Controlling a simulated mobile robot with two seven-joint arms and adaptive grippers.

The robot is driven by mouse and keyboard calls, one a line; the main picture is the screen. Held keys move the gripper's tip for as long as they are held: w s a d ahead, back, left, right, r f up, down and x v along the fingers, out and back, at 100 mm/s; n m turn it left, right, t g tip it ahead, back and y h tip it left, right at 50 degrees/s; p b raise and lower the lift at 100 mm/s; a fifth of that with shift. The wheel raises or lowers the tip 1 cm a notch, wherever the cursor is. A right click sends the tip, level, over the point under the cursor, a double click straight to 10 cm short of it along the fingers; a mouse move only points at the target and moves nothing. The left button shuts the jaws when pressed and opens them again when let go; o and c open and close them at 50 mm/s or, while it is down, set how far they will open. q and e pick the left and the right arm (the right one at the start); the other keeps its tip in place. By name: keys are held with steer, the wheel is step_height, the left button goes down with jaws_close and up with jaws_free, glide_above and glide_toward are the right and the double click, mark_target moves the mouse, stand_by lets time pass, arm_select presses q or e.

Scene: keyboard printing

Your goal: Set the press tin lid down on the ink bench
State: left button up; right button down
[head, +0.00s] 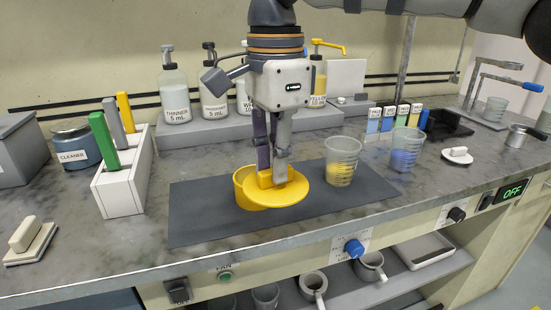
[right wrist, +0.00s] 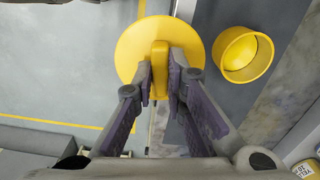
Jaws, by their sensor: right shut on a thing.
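My right gripper (head: 273,170) is shut on the raised handle of the yellow press tin lid (head: 290,194). The lid is a flat round disc, held roughly level. In the right wrist view the lid (right wrist: 130,50) hangs from the fingertips, apart from the open yellow tin (right wrist: 235,52). In the head view the tin (head: 245,196) stands on the dark mat (head: 200,212), partly hidden behind the lid and fingers. The lid appears above the front of the ink bench (head: 110,240); its exact height is unclear. My left gripper is not in view.
A cup with yellow ink (head: 342,162) stands right of the lid, and a cup with blue ink (head: 404,150) beyond it. A white rack (head: 122,188) with coloured-handled tools is at left.

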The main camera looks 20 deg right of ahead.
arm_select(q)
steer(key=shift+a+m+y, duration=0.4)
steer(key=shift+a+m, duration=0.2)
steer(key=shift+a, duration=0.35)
arm_select(e)
steer(key=s+d+f+n, duration=0.3)
steer(key=f+n, duration=0.5)
steer(key=f, duration=0.1)
steer(key=s+d+f+n, duration=0.3)
steer(key=f+n, duration=0.5)
steer(key=f, duration=0.2)
steer(key=shift+s+d+f, duration=0.25)
steer(key=shift+s+f, duration=0.05)
steer(key=shift+s, duration=0.1)
